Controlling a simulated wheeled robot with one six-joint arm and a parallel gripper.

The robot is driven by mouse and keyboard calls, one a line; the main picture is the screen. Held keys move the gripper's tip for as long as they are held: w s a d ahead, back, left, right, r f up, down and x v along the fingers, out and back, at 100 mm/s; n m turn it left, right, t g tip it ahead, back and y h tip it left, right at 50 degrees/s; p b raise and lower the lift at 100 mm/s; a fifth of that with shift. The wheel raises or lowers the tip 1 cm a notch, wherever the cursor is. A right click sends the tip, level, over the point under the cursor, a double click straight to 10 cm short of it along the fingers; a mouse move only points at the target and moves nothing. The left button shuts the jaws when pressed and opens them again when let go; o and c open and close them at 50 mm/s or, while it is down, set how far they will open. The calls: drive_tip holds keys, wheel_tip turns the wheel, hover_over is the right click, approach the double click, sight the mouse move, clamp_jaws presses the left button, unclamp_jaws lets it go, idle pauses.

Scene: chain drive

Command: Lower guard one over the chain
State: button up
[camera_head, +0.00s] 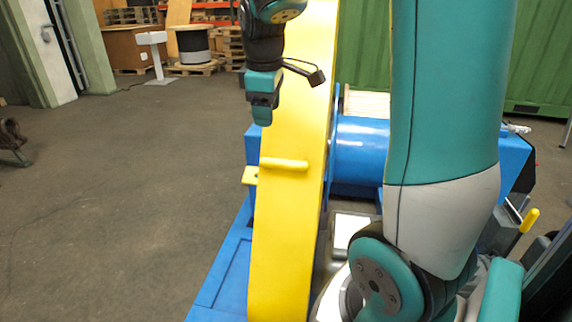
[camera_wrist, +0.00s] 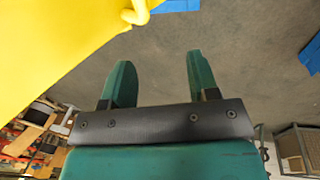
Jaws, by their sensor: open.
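The yellow guard (camera_head: 285,215) is a long, broad cover standing over the blue machine frame in the head view. A short yellow bar handle (camera_head: 284,164) sticks out of its face. In the wrist view the guard (camera_wrist: 50,40) fills the upper left, with the end of a rounded yellow handle (camera_wrist: 136,12) at its edge. My gripper (camera_head: 262,112) is beside the guard's left edge, above the handle. In the wrist view my gripper (camera_wrist: 160,78) has its two teal fingers apart, with nothing between them. The chain is not visible.
A blue drum (camera_head: 362,150) and blue machine body lie right of the guard, partly behind my arm. The blue base frame (camera_head: 222,275) extends at lower left. The grey floor (camera_head: 120,190) on the left is clear. Pallets and a cable reel (camera_head: 194,45) stand far back.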

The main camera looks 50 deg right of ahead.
sight(283, 161)
drive_tip(key=d+x, duration=0.1)
drive_tip(key=x, duration=0.5)
drive_tip(key=d+x, duration=0.1)
drive_tip(key=x, duration=0.4)
drive_tip(key=d+x, duration=0.2)
drive_tip(key=x, duration=0.4)
drive_tip(key=shift+s+d, duration=0.1)
drive_tip(key=shift+s, duration=0.1)
